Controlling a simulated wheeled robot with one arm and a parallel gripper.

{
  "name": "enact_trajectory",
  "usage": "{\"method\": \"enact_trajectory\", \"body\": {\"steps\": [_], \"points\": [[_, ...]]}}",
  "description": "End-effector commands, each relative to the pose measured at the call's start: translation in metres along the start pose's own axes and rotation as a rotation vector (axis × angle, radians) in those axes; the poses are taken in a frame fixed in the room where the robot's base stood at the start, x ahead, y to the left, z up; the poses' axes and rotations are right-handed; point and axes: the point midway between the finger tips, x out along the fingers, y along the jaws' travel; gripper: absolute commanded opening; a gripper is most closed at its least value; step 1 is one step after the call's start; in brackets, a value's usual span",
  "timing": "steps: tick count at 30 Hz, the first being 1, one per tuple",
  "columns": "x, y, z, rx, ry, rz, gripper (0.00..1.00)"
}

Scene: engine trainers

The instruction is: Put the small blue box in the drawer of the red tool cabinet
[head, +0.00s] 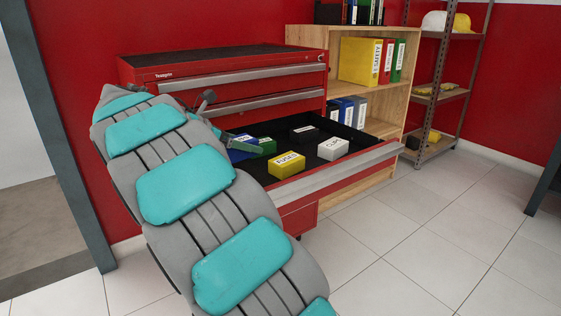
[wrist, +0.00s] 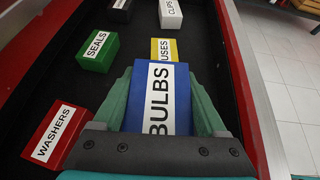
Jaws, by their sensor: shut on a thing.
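The small blue box (wrist: 163,98), labelled BULBS, is between the two green fingers of my gripper (wrist: 166,90) in the wrist view. The gripper is shut on it. In the head view the blue box (head: 241,154) shows partly behind a finger, at the left end of the open drawer (head: 345,172). The red tool cabinet (head: 230,62) stands against the red wall with this drawer pulled out. The box is over or inside the drawer's black interior; I cannot tell whether it touches the floor.
The drawer holds a green SEALS box (wrist: 97,51), a yellow FUSES box (head: 287,164), a white CLIPS box (head: 333,148), a black box (head: 305,133) and a red WASHERS box (wrist: 54,134). A wooden shelf (head: 372,98) stands right of the cabinet.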

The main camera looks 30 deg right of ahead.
Motion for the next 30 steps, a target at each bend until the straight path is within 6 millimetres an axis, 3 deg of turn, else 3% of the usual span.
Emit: {"method": "enact_trajectory", "body": {"steps": [6, 14, 21, 30], "points": [[0.018, 0.0, -0.034, -0.002, 0.0, 0.001, 0.14], [0.028, 0.0, -0.052, -0.003, 0.0, -0.002, 0.14], [0.043, 0.001, -0.08, -0.002, 0.001, 0.001, 0.14], [0.045, 0.0, -0.082, 0.0, 0.0, 0.001, 0.14]]}}
